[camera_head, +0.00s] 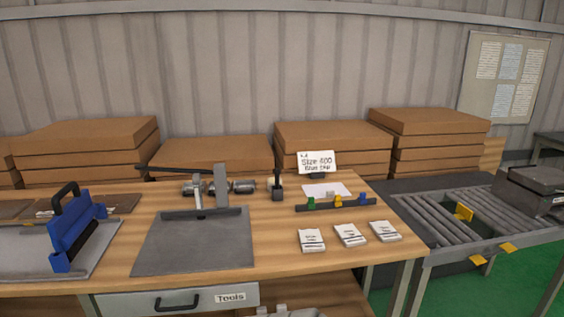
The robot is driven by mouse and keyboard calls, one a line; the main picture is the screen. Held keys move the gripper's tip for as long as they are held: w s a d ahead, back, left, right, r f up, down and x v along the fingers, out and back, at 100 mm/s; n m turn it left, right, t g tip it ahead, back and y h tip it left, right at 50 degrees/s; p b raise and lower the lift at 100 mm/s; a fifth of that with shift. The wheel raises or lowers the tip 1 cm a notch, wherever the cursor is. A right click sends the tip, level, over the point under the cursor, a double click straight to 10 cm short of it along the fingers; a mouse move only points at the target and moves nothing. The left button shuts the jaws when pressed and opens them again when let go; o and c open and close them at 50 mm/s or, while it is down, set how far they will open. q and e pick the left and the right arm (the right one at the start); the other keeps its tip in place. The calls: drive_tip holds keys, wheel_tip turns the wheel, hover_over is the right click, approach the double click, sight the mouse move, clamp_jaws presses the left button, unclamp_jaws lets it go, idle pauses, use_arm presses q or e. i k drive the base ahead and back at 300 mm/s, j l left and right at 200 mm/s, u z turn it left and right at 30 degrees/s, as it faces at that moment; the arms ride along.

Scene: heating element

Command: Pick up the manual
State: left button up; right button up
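Three small white booklets with dark print lie flat in a row at the front right of the wooden workbench: a left one (311,240), a middle one (350,235) and a right one (384,231). They look like manuals, but the print is too small to read, so I cannot tell which is the task's manual. They lie apart from each other with nothing on top. Neither of my grippers shows in this view.
Behind the booklets is a dark rail (334,204) with coloured pieces and a sign (317,162). A roller conveyor (445,226) is right. The workbench (285,260) is bare around the booklets.

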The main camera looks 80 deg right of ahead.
sight(348, 234)
drive_tip(key=z, duration=3)
